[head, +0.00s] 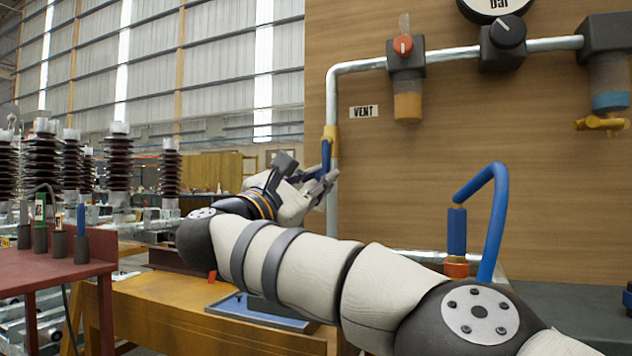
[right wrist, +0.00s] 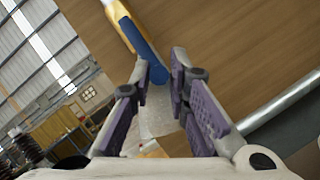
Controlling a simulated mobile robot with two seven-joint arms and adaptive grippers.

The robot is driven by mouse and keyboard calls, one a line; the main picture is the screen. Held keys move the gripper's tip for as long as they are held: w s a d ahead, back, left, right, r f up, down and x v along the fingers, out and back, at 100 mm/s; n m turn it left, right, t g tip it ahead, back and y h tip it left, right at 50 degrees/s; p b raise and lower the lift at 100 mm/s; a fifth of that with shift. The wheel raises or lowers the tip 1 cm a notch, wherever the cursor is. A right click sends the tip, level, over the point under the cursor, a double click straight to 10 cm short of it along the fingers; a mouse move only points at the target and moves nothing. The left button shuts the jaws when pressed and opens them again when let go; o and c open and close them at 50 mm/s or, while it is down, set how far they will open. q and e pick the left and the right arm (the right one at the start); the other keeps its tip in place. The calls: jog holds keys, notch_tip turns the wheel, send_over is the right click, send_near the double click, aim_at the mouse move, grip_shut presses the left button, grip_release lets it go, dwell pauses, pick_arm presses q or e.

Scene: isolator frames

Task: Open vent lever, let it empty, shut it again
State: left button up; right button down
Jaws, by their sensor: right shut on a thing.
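The vent valve has a brass body (head: 330,133) on the vertical pipe, left of the VENT label (head: 363,111). Its blue lever (head: 326,155) points down from the body, roughly along the pipe. In the right wrist view the blue lever (right wrist: 147,52) runs from the yellow body (right wrist: 118,12) down to between my fingertips. My right gripper (head: 328,178) is shut on the lever's lower end; the fingers (right wrist: 163,62) stand either side of it. The fingers hide part of the lever's end in the head view. My left gripper is not in view.
The steel pipe (head: 458,53) runs across the wooden panel (head: 440,150) past a filter bowl (head: 407,105), a regulator knob (head: 508,31) and a gauge. A blue hose (head: 490,215) rises at right. A blue tray (head: 262,310) lies on the yellow bench below my right arm.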

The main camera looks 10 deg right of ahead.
jog(key=shift+r, duration=0.3)
jog(key=c, duration=1.6)
grip_release()
jog(key=shift+o, duration=0.2)
jog(key=shift+f, duration=0.15)
jog(key=v, duration=1.2)
jog(key=shift+w, duration=0.1)
